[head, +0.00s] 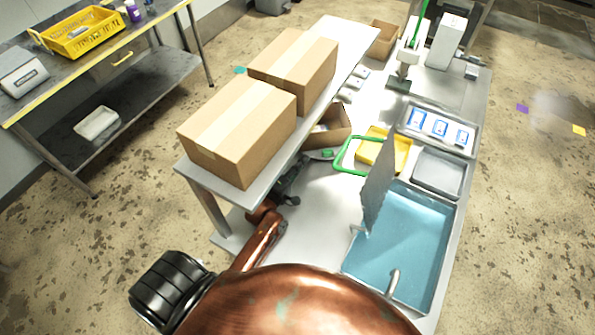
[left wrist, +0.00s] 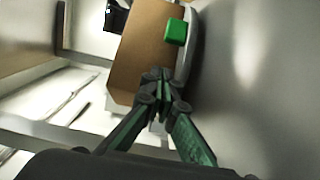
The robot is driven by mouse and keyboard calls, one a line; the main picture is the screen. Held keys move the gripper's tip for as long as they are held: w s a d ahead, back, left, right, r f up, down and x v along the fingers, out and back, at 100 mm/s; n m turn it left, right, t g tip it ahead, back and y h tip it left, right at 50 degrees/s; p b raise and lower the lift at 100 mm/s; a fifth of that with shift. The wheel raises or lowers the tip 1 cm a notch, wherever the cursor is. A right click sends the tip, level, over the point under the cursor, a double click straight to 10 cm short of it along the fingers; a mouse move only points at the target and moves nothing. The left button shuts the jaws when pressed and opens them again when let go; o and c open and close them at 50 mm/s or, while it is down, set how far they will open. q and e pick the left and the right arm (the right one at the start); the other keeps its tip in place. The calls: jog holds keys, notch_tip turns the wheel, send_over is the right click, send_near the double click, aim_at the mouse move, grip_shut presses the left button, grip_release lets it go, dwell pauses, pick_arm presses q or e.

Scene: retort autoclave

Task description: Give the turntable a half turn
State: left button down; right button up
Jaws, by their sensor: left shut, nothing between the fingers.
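My left gripper (head: 290,187) reaches in low beside the white-topped table; the tabletop partly hides it. In the left wrist view its fingers (left wrist: 160,76) are shut and empty, close in front of a brown cardboard surface. A green block (left wrist: 176,31) sits just beyond the fingertips, beside a pale curved rim (left wrist: 190,50) that may be the turntable's edge. The green block also shows in the head view (head: 327,153), by an open brown box (head: 333,124). Most of the turntable is hidden; I cannot tell its angle or whether the fingers touch anything. My right gripper is out of view.
Two closed cartons (head: 235,130) (head: 295,65) stand on the white-topped table (head: 190,172) above my left gripper. To the right are a green loop handle (head: 343,157), a yellow tray (head: 402,143), a grey upright panel (head: 378,185) and a blue basin (head: 415,230).

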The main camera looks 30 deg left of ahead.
pick_arm(q)
jog(key=shift+w+d, duration=0.75)
jog(key=shift+w, duration=0.3)
jog(key=shift+w+d, duration=0.7)
jog(key=shift+w, duration=0.35)
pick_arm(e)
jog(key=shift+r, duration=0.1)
